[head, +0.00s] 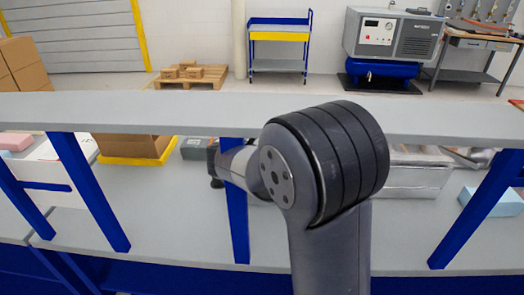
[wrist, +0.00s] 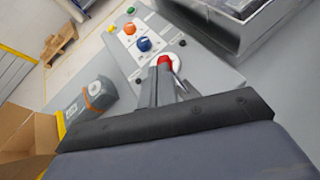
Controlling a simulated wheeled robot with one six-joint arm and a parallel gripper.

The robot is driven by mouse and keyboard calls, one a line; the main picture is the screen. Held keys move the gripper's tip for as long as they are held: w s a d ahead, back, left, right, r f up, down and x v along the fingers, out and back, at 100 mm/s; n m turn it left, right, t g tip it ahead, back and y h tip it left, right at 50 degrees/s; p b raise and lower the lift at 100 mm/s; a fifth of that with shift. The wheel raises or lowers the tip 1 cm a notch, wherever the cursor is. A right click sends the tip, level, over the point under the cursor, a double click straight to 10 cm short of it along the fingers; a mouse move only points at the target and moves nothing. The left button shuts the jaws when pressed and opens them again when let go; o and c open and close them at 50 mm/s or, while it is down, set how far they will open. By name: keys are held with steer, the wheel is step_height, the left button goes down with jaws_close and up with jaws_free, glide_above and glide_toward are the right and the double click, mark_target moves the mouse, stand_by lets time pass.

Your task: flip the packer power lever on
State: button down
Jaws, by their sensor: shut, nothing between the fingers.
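In the wrist view, a red-tipped lever (wrist: 164,61) stands on a pale round base on the sloped grey control panel (wrist: 200,62). My gripper (wrist: 163,75) is shut and empty, with its fingertips right at the lever in the picture. I cannot tell whether they touch it. The fingers hide the lower part of the lever, so its position is unclear. The panel also carries an orange knob (wrist: 145,44), a blue knob (wrist: 129,28) and small green and yellow buttons. In the head view my arm hides the panel and my gripper.
A metal-framed machine (wrist: 245,22) stands at upper right. In the head view, a grey shelf (head: 150,112) on blue posts spans the bench.

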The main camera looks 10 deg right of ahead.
steer(key=v, duration=0.9)
steer(key=shift+s+a+r+b, duration=0.2)
steer(key=shift+b, duration=0.15)
steer(key=shift+d, duration=0.1)
steer(key=x, duration=1)
steer(key=shift+w+d+f+p, duration=0.15)
steer(key=shift+w+f+p, duration=0.15)
steer(key=shift+p, duration=0.1)
steer(key=shift+s, duration=0.1)
